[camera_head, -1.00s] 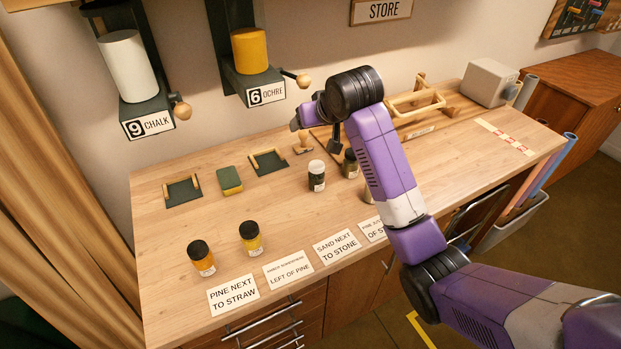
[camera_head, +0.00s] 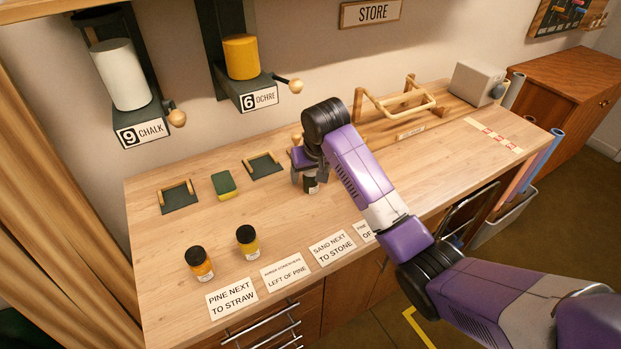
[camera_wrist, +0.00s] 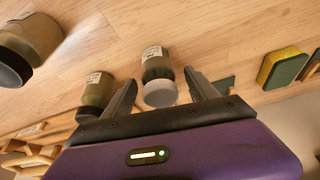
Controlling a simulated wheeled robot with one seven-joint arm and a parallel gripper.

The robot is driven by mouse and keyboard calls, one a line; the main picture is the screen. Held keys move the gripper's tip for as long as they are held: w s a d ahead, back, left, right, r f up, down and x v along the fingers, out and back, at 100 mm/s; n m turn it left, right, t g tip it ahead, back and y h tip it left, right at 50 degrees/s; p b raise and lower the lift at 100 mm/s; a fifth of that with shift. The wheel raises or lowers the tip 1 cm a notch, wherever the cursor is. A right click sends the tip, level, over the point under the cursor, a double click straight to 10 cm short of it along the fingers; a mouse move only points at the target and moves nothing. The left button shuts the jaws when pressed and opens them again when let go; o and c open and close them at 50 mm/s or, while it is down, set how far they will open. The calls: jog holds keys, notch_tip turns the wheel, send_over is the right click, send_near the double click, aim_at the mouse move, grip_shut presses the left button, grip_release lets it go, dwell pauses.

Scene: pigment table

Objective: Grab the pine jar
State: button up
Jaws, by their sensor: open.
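A jar with dark green contents, a pale lid and a white label, which looks like the pine jar (camera_wrist: 155,68), stands upright on the table. In the wrist view it lies between the two fingers of my gripper (camera_wrist: 160,80), with a gap to the right finger; I cannot tell whether the left one touches. In the head view my gripper (camera_head: 306,176) is low over this jar (camera_head: 310,187) and partly hides it. My gripper is open and holds nothing. The jar's label is too small to read.
Two dark-lidded jars, one olive (camera_wrist: 98,90) and one larger in view (camera_wrist: 30,42), stand left of it in the wrist view. An orange jar (camera_head: 200,264) and a yellow jar (camera_head: 247,243) stand front left. A sponge (camera_head: 224,185) lies behind. Cards line the front edge.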

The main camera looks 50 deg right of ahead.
jog(key=shift+w+f, duration=0.15)
jog(key=shift+f, duration=0.25)
jog(key=shift+c, duration=0.5)
grip_shut()
jog(key=shift+r, duration=0.1)
